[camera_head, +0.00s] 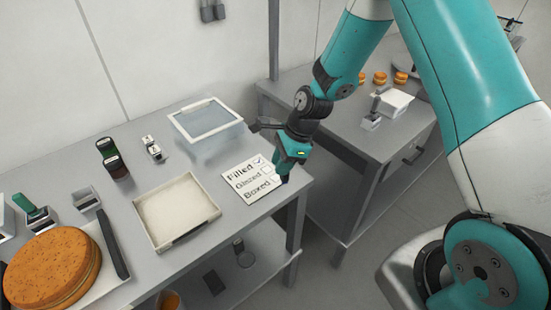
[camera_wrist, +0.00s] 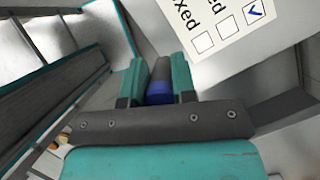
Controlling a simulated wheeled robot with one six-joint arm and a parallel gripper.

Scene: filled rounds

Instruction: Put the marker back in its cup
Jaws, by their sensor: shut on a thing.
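In the wrist view my gripper (camera_wrist: 160,78) is shut on the marker (camera_wrist: 159,92), a dark body with a blue part between the teal fingers. The card lists Filled, Glazed and Boxed; in the wrist view the card (camera_wrist: 228,30) has a blue tick in one box, with two boxes empty. I cannot tell for sure which vessel is the marker's cup; a small grey open holder (camera_head: 86,197) stands on the table at left.
A cream tray (camera_head: 152,236) and a clear-lidded box (camera_head: 205,133) stand near the card. A second table (camera_head: 345,130) with a grey holder (camera_head: 371,122) lies across a gap.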

